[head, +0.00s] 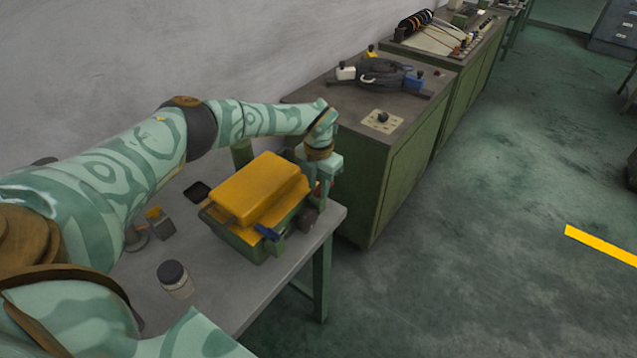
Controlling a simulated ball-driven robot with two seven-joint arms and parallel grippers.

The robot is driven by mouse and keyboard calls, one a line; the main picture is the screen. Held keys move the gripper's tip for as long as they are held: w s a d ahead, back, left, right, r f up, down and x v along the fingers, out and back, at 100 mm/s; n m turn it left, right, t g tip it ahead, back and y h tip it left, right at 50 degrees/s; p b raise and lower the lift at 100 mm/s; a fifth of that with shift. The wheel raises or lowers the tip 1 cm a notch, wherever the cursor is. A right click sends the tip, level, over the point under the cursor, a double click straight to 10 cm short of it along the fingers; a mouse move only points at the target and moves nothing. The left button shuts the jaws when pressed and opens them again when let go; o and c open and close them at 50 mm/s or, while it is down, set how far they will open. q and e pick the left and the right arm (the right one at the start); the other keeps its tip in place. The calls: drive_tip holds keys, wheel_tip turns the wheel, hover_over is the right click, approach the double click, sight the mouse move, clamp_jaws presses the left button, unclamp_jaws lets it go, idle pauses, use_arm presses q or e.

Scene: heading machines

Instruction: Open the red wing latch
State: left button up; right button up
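A machine with a yellow cover (258,188) and a green body stands on the grey table. My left arm reaches over behind it, and my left gripper (320,185) points down at its far right end. A small bit of red shows beside the gripper's fingers; it may be the red wing latch, mostly hidden by the gripper. I cannot tell whether the fingers are open, shut or touching it. A blue lever (267,232) sits on the machine's near right side. My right gripper is not in view.
A jar with a dark lid (174,279), a small grey block with a yellow top (160,222) and a black tray (197,192) are on the table (222,300). Green cabinets (405,185) stand along the wall behind. The floor at right is open, with a yellow stripe (600,245).

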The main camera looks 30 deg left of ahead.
use_arm(q)
drive_tip(key=shift+r, duration=0.1)
wheel_tip(320, 180, up, 16)
drive_tip(key=p, duration=0.1)
idle(0.6)
